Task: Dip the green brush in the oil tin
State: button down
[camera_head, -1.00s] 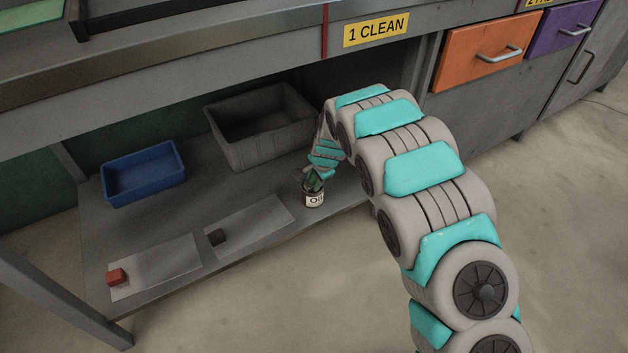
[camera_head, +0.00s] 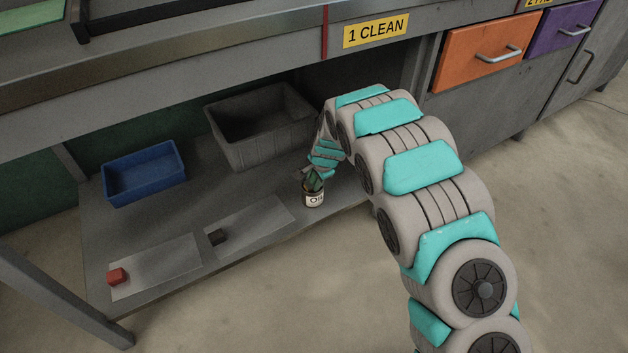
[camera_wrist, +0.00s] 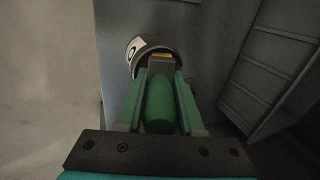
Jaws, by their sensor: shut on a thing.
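The oil tin (camera_head: 314,198) is a small dark can with a white label, standing near the front edge of the lower shelf. It also shows in the wrist view (camera_wrist: 135,50), beyond the fingers. My gripper (camera_head: 316,181) is right at the tin's mouth. In the wrist view my gripper (camera_wrist: 161,100) is shut on the green brush (camera_wrist: 159,104), with a finger on each side of its green handle. The brush points into the tin's opening, and a tan part shows at the rim. The brush's far end is hidden, so its depth in the tin cannot be told.
A grey bin (camera_head: 250,155) stands behind and left of the tin. A blue tray (camera_head: 145,192) is further left. The bench top (camera_head: 200,75) overhangs the shelf.

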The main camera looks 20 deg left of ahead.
dwell(0.4)
jog(key=shift+r+p, duration=1.6)
jog(key=shift+r, duration=1.9)
